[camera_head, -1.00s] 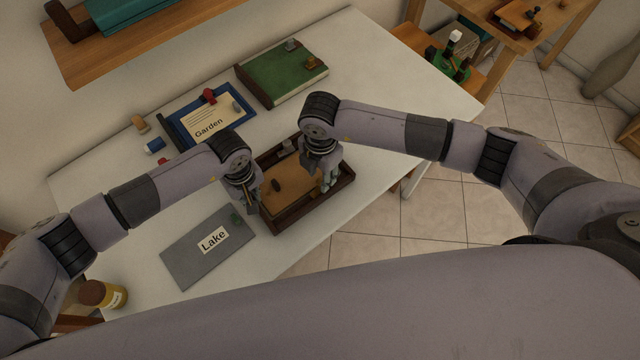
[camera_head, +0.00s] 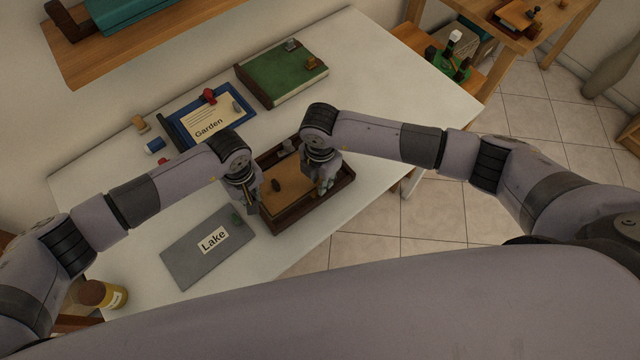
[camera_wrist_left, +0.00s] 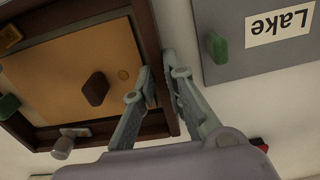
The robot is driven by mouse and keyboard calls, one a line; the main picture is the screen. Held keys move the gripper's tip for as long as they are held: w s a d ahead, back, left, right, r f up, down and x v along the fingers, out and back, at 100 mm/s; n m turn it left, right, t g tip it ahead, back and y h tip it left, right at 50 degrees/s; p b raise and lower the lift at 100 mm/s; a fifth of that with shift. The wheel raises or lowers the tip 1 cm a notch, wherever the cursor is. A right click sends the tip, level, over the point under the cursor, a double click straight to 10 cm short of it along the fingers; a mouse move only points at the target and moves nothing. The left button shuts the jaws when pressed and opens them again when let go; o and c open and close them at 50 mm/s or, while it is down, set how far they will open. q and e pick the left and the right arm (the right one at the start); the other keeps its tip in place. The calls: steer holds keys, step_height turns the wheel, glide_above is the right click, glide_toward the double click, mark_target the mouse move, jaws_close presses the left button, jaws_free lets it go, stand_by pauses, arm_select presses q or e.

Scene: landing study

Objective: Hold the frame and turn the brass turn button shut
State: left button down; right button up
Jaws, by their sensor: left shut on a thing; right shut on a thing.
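The dark brown wooden frame (camera_head: 342,186) lies on the white table with a tan panel (camera_wrist_left: 60,70) in it. A dark brown knob (camera_wrist_left: 97,88) stands on the panel. My left gripper (camera_wrist_left: 157,80) is shut on the frame's end rail, one finger on each side of it; it also shows in the head view (camera_head: 252,206). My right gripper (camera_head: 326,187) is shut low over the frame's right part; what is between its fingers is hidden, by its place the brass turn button. A small brass-coloured piece (camera_wrist_left: 11,36) shows at the wrist view's left edge.
A grey board labelled Lake (camera_head: 190,256) lies beside the frame. A grey peg (camera_wrist_left: 66,144) sits at the frame's rail.

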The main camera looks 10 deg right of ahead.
jaws_close()
stand_by(0.3)
